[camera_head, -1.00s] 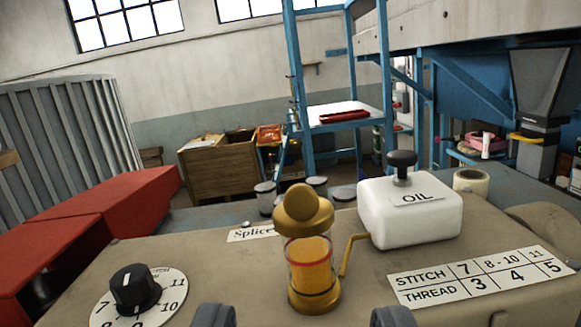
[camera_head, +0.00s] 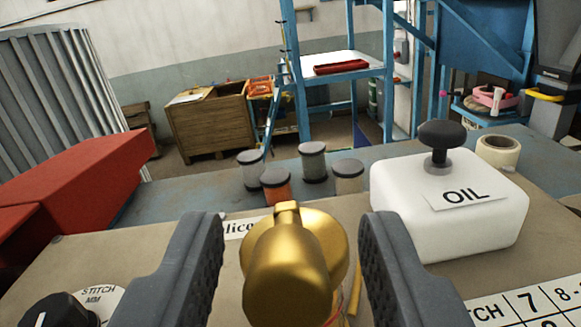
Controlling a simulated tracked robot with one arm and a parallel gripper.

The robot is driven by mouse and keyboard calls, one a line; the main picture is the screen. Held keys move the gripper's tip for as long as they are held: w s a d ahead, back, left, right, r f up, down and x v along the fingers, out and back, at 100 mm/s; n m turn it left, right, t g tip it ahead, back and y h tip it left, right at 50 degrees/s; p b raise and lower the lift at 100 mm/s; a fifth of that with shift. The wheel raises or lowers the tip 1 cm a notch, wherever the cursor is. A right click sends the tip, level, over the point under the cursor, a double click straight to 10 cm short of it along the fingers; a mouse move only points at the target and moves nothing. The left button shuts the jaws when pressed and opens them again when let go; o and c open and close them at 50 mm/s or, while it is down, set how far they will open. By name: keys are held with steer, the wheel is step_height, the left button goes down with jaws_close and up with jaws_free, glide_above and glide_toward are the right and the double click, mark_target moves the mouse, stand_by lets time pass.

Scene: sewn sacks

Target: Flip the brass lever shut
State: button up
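The brass lever (camera_head: 287,275) is the rounded brass piece on top of the small oiler, seen from above and close up. It stands between the two dark grey fingers of my gripper (camera_head: 290,270). The fingers are apart, one on each side, with a gap to the brass on the left and a narrower one on the right. The glass body of the oiler is mostly hidden under the brass top.
A white OIL tank (camera_head: 450,210) with a black knob stands close to the right finger. A black dial (camera_head: 55,312) is at the lower left. Several thread spools (camera_head: 313,162) stand behind. A red block (camera_head: 85,180) lies at the left.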

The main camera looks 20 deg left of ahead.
steer(key=shift+p+x, duration=0.5)
steer(key=shift+x, duration=0.25)
steer(key=shift+w+a+r+p, duration=0.1)
steer(key=shift+w+a+p, duration=0.15)
steer(key=shift+w+p, duration=0.4)
jaws_close()
